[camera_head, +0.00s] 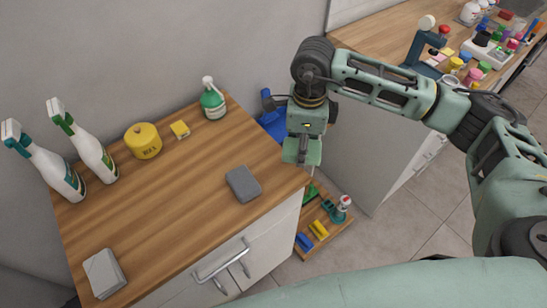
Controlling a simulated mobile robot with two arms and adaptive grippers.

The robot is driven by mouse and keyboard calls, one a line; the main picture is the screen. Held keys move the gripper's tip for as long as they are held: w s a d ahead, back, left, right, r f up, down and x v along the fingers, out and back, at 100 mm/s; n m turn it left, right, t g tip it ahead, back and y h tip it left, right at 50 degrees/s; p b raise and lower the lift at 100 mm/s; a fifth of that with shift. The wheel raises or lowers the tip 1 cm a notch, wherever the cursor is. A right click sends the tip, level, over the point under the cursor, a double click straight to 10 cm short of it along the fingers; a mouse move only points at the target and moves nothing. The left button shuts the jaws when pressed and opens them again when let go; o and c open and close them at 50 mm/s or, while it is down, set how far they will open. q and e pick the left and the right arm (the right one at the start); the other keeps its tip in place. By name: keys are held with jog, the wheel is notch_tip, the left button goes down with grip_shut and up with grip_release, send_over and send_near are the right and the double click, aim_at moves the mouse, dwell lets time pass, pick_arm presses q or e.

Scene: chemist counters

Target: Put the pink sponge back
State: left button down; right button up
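I cannot clearly pick out the pink sponge. Small pink and yellow pieces (447,52) lie on the far right counter (375,38), too small to identify. My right gripper (303,162) points down just past the right edge of the near wooden counter (190,205), above the gap between the two counters. Its fingers look close together, but I cannot tell whether it is open or shut, and no pink thing shows in it. A grey sponge-like block (243,184) lies on the near counter, left of the gripper. My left gripper is out of view.
A low wooden tray (330,232) with coloured items sits on the floor.

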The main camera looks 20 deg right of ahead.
jog(key=p, duration=0.2)
send_over(273, 167)
notch_tip(273, 167, down, 4)
jog(key=shift+s+f, duration=0.1)
notch_tip(273, 167, down, 4)
jog(key=shift+r+p, duration=0.1)
jog(key=shift+p, duration=0.8)
jog(key=shift+f, duration=0.2)
jog(key=shift+f+b, duration=0.2)
jog(key=shift+b, duration=0.15)
jog(key=o, duration=1.1)
jog(key=shift+r, duration=0.1)
